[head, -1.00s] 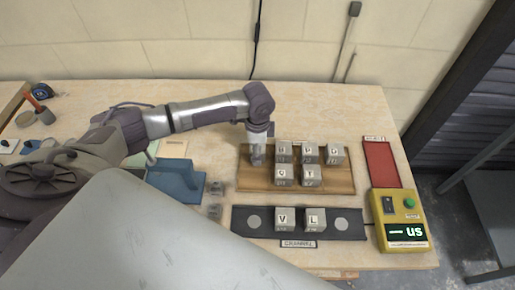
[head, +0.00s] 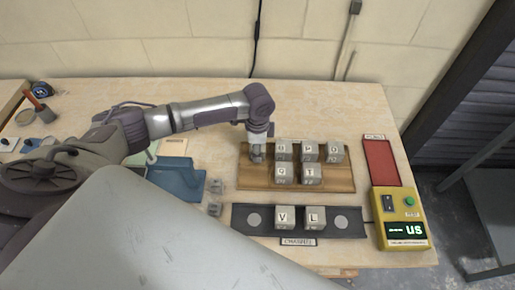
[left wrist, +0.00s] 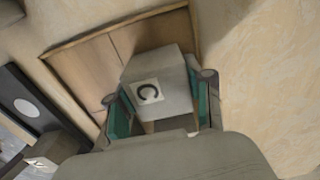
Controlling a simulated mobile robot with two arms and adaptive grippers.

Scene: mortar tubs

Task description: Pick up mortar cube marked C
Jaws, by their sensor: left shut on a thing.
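The mortar cube marked C (left wrist: 152,85) is grey with a white label and shows in the left wrist view, between the two fingers of my left gripper (left wrist: 160,105). The fingers have teal pads against its sides. In the head view my left gripper (head: 257,155) points down at the left end of the wooden tray (head: 330,181), and the cube is mostly hidden there. I cannot tell whether the cube is clear of the tray floor. My right gripper is not in view.
Several other lettered cubes (head: 308,174) stand on the tray just right of my gripper. A dark channel (head: 360,233) in front holds cubes V (head: 285,218) and L (head: 315,218). A yellow meter (head: 402,205) and red mat (head: 380,160) are at the right. A blue stand (head: 178,182) is left.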

